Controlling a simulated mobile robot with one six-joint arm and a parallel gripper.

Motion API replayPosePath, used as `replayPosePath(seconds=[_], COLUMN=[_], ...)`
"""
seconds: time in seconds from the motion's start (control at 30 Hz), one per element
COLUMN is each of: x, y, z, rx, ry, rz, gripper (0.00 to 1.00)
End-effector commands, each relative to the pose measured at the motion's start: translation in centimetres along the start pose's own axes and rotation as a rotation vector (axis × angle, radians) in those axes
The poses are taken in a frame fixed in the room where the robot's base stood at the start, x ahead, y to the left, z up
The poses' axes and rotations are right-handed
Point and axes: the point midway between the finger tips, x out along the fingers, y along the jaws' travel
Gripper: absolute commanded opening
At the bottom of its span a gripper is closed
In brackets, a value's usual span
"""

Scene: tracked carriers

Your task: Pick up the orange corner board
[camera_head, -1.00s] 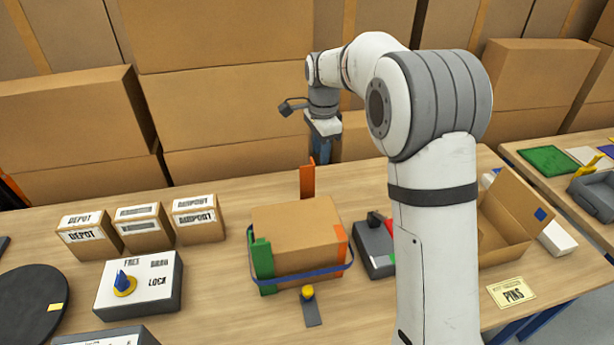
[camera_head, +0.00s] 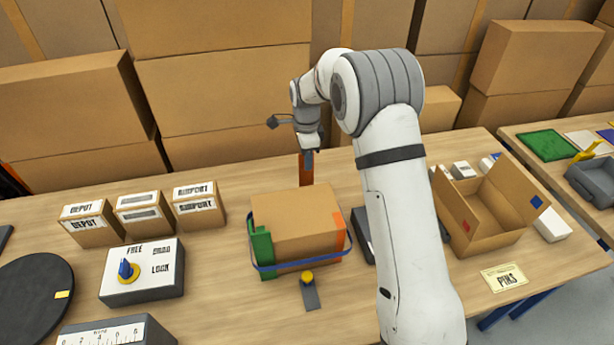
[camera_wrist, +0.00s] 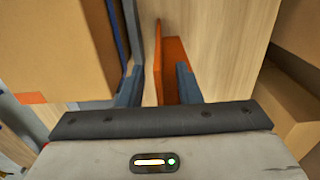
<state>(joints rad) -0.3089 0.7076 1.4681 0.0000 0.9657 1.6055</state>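The orange corner board (camera_head: 306,172) stands upright behind the strapped brown carton (camera_head: 297,225). My gripper (camera_head: 308,156) is at the board's top in the head view. In the wrist view, the orange corner board (camera_wrist: 174,62) stands between the two fingers of my gripper (camera_wrist: 158,88). The fingers are apart. A strip of table shows between the left finger and the board; the right finger is very close to the board, and I cannot tell if it touches. The carton (camera_wrist: 55,50) lies just left of the left finger.
A green corner board (camera_head: 263,252), another orange piece (camera_head: 337,243) and a blue strap (camera_head: 300,265) are on the carton. Small labelled boxes (camera_head: 147,217) stand to the left. An open carton (camera_head: 490,212) is at right. Stacked cartons (camera_head: 225,95) rise behind the table.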

Motion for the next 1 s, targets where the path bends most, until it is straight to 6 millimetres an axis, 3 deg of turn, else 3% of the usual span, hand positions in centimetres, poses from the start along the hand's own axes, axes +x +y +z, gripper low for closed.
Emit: replayPosePath(seconds=[0.17,0.57,1.0], x=[0.03,0.00,-0.02], y=[0.00,-0.01,-0.01], z=[0.05,0.11,0.17], rx=[-0.001,-0.002,-0.003], ry=[0.000,0.000,0.000], rz=[0.000,0.000,0.000], gripper=[0.31,0.00,0.00])
